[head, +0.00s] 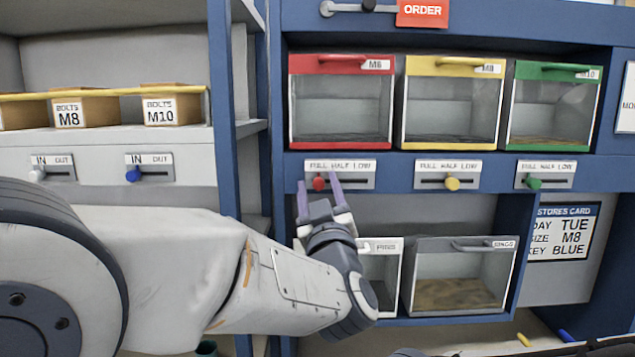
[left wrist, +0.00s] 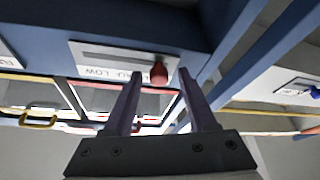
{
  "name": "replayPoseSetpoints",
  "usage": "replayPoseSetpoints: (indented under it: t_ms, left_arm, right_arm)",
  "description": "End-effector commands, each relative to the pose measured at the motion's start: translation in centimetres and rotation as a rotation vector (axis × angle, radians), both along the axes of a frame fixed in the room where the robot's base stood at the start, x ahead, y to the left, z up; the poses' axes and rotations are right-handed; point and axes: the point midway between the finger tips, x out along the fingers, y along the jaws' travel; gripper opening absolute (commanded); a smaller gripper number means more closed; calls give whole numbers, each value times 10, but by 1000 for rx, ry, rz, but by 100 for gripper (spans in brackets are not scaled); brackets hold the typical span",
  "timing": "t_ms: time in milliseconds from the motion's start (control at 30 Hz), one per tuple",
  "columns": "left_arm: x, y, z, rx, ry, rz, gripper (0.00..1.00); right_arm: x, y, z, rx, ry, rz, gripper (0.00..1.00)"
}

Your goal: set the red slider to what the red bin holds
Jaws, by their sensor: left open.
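The red bin (head: 341,105), labelled M6, is at the upper left of the bin rack in the head view. Its clear front shows a mostly empty inside with a thin dark layer along the floor. The red slider (head: 319,183) sits below it, its knob at the left end of the slot, under FULL. In the left wrist view the plate is upside down and the red knob (left wrist: 159,73) is at the slot's right end. My left gripper (head: 318,188) is open, its fingertips on either side of the knob, with a gap on each side.
A yellow slider (head: 452,183) and a green slider (head: 534,183) sit to the right, under the yellow bin (head: 451,105) and green bin (head: 552,108). Lower bins (head: 460,275) are below. A stores card (head: 562,232) hangs at right. Bolt boxes (head: 172,107) stand on the left shelf.

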Motion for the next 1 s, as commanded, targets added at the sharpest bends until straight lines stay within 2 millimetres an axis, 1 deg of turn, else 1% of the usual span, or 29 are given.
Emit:
replayPoseSetpoints:
  t_ms: [133,167,200,300,1000]
  left_arm:
    - [0,-1,0,-1,1,-2,57]
    - [0,-1,0,-1,1,-2,50]
    - [0,-1,0,-1,1,-2,34]
    - [0,0,0,0,0,-1,0]
    - [0,2,0,0,0,2,0]
  right_arm:
    - [0,0,0,0,0,0,50]
    - [0,0,0,0,0,0,50]
    - [0,0,0,0,0,0,50]
    - [0,0,0,0,0,0,50]
    - [0,0,0,0,0,0,50]
